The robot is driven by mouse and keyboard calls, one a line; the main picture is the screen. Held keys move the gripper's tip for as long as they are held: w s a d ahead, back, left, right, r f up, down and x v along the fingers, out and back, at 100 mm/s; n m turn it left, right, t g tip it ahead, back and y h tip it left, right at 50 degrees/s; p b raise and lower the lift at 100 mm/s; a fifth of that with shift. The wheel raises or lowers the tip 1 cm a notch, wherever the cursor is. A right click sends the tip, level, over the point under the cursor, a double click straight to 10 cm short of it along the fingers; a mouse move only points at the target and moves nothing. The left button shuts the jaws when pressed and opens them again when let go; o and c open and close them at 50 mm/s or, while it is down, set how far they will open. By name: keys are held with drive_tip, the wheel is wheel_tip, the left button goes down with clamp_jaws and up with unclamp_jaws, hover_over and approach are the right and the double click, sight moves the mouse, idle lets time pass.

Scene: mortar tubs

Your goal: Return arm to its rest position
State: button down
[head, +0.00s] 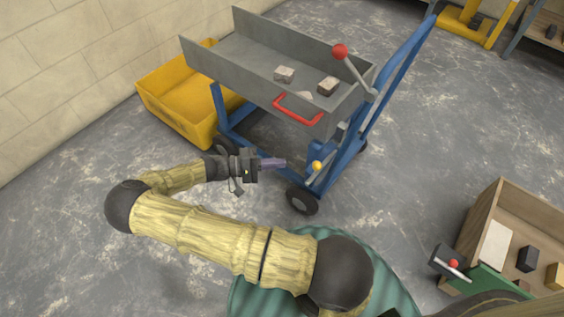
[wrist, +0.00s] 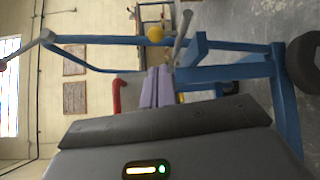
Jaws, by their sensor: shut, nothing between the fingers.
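My gripper (head: 273,163) is in the middle of the head view, with its purple fingers together and nothing between them. The fingers also show in the wrist view (wrist: 157,87), pressed side by side. My arm is bent, with its elbow at the left and its forearm reaching back right toward the blue cart. In the head view the fingertips lie in front of the cart's lower frame, left of a yellow knob (head: 317,166). I cannot tell the exact gap between fingertips and cart.
A blue cart (head: 395,82) carries a grey tray (head: 225,66) with several stone pieces, a red handle (head: 297,110) and a red-knobbed lever (head: 341,52). A yellow tub (head: 165,105) stands behind left. A wooden box (head: 470,232) with blocks is at lower right. Floor at left is clear.

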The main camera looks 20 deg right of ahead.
drive_tip(key=shift+d, duration=0.1)
idle(0.4)
drive_tip(key=s+a+r+n+t+y+p, duration=0.1)
drive_tip(key=s+a+r+t+y+p, duration=0.25)
drive_tip(key=r+y, duration=0.6)
drive_tip(key=s+a+r+t+y, duration=0.2)
drive_tip(key=s+r+t+y, duration=0.35)
drive_tip(key=r, duration=0.65)
wheel_tip(320, 180, up, 38)
drive_tip(key=g+y+p, duration=0.1)
drive_tip(key=p, duration=3.6)
drive_tip(key=shift+f+y+p, duration=0.15)
drive_tip(key=shift+y+p, duration=0.15)
drive_tip(key=shift+a, duration=0.1)
